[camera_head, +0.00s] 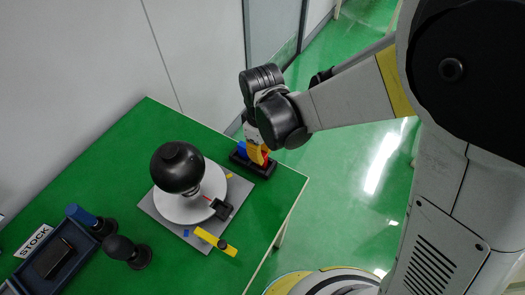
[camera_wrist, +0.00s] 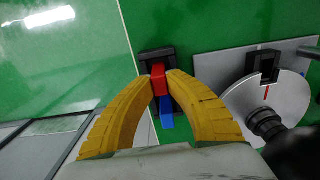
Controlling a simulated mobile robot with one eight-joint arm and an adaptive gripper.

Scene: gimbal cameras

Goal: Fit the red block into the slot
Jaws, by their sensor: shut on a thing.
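The red block (camera_wrist: 158,78) is between the yellow fingertips of my gripper (camera_wrist: 160,74) in the wrist view. My gripper is shut on it. In the head view my gripper (camera_head: 258,156) is over the black holder (camera_head: 262,174), and the red block (camera_head: 266,158) is partly hidden by the fingers. The holder (camera_wrist: 152,54) is directly under the block in the wrist view; I cannot tell whether the block still touches it. A black notched piece with a slot (camera_head: 221,209) sits at the rim of the white disc; it also shows in the wrist view (camera_wrist: 263,66).
A blue block (camera_wrist: 167,118) stands in the holder beside the red one. The white disc (camera_head: 168,210) with a black ball (camera_head: 178,166) stands on a grey plate (camera_head: 150,208). A yellow-and-black tool (camera_head: 214,240) lies in front. A dark tray (camera_head: 40,284) is at left.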

